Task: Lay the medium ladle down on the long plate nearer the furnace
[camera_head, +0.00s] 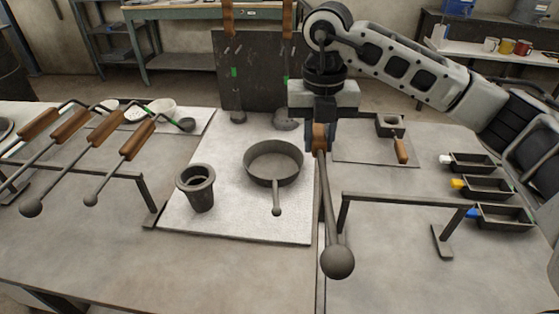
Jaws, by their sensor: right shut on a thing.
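My right gripper (320,139) comes down from the upper right and is shut on the wooden handle of a grey ladle (325,200). The ladle hangs in front of the gripper, its round end (337,262) toward the front of the table. I cannot tell from its look which size it is. A flat plate (350,153) lies at the back right, right of the gripper. Another plate (198,131) lies at the back left, with a green-marked ladle (186,125) on it. I cannot make out the furnace for sure. My left gripper is not in view.
Several wooden-handled ladles (122,146) rest on the left rack (130,173). A pale board (240,222) bears a dark pot (197,190) and a pan (273,165). A bare rack (410,200) stands right of the held ladle. Several moulds (475,187) line the right.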

